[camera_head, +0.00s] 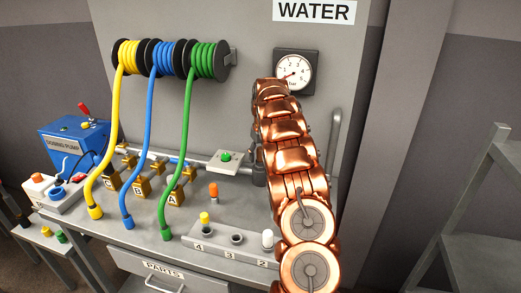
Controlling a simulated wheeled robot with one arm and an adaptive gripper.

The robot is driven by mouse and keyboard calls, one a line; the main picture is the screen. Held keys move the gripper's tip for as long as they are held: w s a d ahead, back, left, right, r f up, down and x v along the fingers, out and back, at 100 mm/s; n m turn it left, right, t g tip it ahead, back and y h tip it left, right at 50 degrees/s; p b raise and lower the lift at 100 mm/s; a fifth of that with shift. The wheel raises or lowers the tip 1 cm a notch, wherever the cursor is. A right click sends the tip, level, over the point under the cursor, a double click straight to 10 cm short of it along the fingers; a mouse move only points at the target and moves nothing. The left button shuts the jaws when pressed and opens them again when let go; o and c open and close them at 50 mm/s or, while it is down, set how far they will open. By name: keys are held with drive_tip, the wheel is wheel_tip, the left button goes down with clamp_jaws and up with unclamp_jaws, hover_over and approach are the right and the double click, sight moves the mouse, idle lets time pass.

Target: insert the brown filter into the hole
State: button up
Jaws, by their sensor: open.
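A small filter-like piece with an orange-brown top (213,190) stands upright on the grey bench, behind the numbered block. I cannot tell for sure that it is the brown filter. The grey block (209,254) shows the labels 4, 3 and 2. A yellow-topped piece (204,218) sits at 4. The hole at 3 (237,238) looks open and empty. A white-topped piece (267,238) stands at 2. My copper arm covers the block's right end. My gripper is not clearly visible; the arm hides that area.
Yellow, blue and green hoses (188,145) hang from reels to the bench's left part. Brass valves (175,190) and a pipe run behind. A box with a green button (226,159) stands near my arm. A gauge (295,72) is on the wall. A shelf (480,210) stands right.

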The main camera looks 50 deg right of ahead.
sight(260, 147)
drive_tip(key=shift+c, duration=0.4)
clamp_jaws()
drive_tip(key=shift+r, duration=0.5)
idle(0.6)
drive_tip(key=shift+r, duration=1.05)
drive_tip(key=shift+r+p, duration=0.8)
drive_tip(key=shift+r, duration=1.2)
